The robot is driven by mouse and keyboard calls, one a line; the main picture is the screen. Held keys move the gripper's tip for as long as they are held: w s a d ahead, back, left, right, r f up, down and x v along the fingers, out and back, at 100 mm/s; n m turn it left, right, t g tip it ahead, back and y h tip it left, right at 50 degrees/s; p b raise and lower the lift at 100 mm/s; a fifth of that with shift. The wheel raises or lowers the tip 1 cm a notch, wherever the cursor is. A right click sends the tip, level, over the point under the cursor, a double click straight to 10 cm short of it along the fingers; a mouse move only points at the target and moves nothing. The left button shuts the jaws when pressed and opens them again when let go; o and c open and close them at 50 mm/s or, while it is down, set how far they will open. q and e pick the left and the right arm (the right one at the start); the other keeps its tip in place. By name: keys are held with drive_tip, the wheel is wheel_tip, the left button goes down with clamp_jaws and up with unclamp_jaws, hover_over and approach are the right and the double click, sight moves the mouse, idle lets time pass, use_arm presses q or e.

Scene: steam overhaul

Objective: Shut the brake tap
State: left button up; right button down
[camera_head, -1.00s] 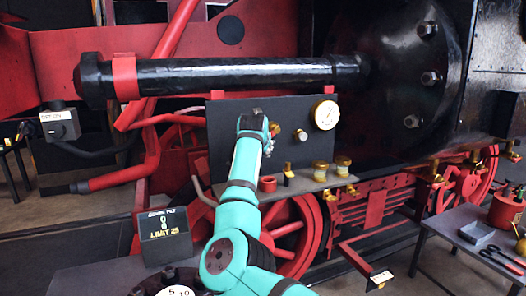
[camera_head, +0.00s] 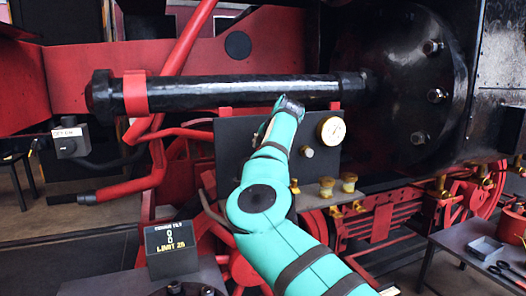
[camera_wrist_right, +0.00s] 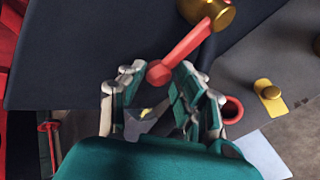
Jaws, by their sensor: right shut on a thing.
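The brake tap has a brass body (camera_wrist_right: 207,12) and a red lever (camera_wrist_right: 185,50) in the right wrist view. The lever slants down from the body and ends in a round red knob. My right gripper (camera_wrist_right: 158,82) is shut on the lever's knob end, with a finger on each side. In the head view my teal right gripper (camera_head: 286,108) is in front of the upper part of the dark panel (camera_head: 232,150) and hides the tap. My left gripper is in neither view.
A pressure gauge (camera_head: 332,131) and a small round fitting (camera_head: 307,152) are on the panel right of my gripper. Brass pots (camera_head: 348,182) stand below it. A display reading "LIMIT 25" (camera_head: 172,248) stands lower left. A table (camera_head: 468,240) with a grey tray is at right.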

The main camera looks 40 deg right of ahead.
drive_tip(key=shift+d+r, duration=0.1)
drive_tip(key=shift+r, duration=0.65)
drive_tip(key=c, duration=1.2)
unclamp_jaws()
drive_tip(key=shift+w, duration=0.1)
drive_tip(key=shift+c, duration=0.2)
drive_tip(key=shift+o, duration=1.1)
drive_tip(key=shift+w+f, duration=0.1)
drive_tip(key=shift+f, duration=0.05)
drive_tip(key=shift+s+f, duration=0.15)
drive_tip(key=shift+s, duration=0.05)
drive_tip(key=v, duration=1.2)
drive_tip(key=shift+f, duration=0.1)
